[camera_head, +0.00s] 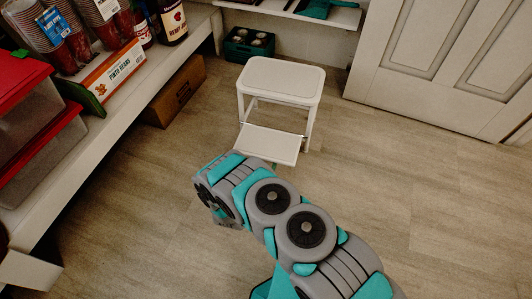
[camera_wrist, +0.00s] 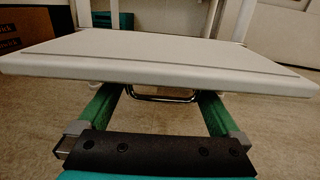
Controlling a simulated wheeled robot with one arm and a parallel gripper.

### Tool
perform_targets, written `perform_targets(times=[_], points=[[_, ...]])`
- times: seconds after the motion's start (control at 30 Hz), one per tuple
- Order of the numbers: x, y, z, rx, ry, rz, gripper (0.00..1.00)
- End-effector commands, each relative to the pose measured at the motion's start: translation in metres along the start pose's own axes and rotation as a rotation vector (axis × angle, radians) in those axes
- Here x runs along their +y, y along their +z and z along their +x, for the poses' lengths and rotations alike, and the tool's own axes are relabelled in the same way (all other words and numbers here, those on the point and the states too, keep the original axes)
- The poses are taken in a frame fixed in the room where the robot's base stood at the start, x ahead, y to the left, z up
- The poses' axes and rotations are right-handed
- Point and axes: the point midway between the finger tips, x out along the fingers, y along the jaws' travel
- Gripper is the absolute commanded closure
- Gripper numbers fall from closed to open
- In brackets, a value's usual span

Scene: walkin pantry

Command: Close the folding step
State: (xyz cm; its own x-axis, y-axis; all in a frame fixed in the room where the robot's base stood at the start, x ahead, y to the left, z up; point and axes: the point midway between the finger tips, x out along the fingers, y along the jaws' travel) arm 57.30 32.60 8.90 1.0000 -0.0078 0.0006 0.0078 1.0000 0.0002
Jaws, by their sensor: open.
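The folding step is a white step stool (camera_head: 282,80) standing on the floor in the upper middle of the head view. Its lower tread (camera_head: 268,143) is folded out toward me and lies roughly level. In the wrist view the tread's front edge (camera_wrist: 160,68) spans nearly the full width. My gripper (camera_wrist: 162,100) is open, its two green fingers apart and reaching in just below the tread. A curved metal bar (camera_wrist: 165,98) shows under the tread between the fingers. I cannot tell whether the fingers touch the tread. The head view mostly hides the gripper behind my arm.
A dark green crate (camera_head: 249,45) is behind the stool. A white panelled door (camera_head: 440,60) is at right. The floor right of the stool is clear.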

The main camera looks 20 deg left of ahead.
Motion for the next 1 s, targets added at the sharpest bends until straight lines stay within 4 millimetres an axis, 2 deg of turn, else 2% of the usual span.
perform_targets(times=[0.33, 0.37, 1.0], points=[[-0.0004, 0.0001, 0.0051, 0.0, 0.0, -0.001, 0.0], [-0.0005, 0.0, 0.005, 0.0, 0.0, -0.001, 0.03], [0.0013, 0.0001, 0.0046, 0.0, 0.004, 0.001, 0.75]])
